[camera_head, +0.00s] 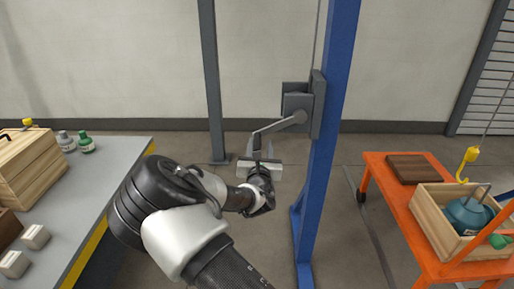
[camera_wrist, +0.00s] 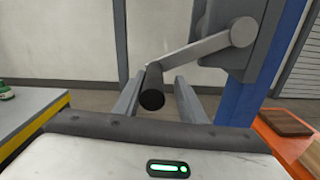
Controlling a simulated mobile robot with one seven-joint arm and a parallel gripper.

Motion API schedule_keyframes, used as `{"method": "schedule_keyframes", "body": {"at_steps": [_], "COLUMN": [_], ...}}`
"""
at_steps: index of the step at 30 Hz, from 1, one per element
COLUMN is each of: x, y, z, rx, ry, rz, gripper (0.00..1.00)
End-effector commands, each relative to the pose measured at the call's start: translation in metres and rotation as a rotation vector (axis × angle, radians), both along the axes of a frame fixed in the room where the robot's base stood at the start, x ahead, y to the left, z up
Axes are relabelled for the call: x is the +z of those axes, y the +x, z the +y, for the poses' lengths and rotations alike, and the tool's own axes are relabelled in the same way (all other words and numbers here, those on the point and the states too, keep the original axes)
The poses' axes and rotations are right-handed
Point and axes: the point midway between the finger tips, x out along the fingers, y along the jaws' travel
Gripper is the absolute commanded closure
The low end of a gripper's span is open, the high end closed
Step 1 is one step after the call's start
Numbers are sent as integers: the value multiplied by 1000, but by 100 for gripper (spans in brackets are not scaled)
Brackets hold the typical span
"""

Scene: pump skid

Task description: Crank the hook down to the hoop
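A grey winch (camera_head: 302,103) is fixed to a blue post. Its crank arm (camera_head: 280,125) points left and slightly down. The crank's dark handle (camera_wrist: 152,92) lies between the fingers of my gripper (camera_wrist: 161,95), nearer the left finger. The fingers look open, with a gap visible on the right. My gripper (camera_head: 260,166) hides part of the handle in the head view. A yellow hook (camera_head: 468,161) hangs on a thin cable at the right. Below and right of it, a grey metal hoop (camera_head: 479,193) tops a teal pump (camera_head: 467,216). Hook and hoop are apart.
The pump sits in a wooden crate (camera_head: 437,221) on an orange cart (camera_head: 388,187), beside a brown board (camera_head: 415,168). A grey workbench (camera_head: 107,165) at left holds a wooden box, bottles and small blocks. The blue post (camera_head: 327,150) stands close right of my gripper.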

Motion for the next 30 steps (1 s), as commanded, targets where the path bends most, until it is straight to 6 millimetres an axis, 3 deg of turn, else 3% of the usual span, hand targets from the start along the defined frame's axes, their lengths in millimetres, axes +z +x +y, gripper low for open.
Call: {"method": "schedule_keyframes", "body": {"at_steps": [17,23,30], "x": [0,1,1], "y": [-8,-46,-107], "z": [4,4,4], "rx": [5,6,5], "ry": [0,-2,-1], "rz": [1,1,2], "gripper": [60,60,60]}}
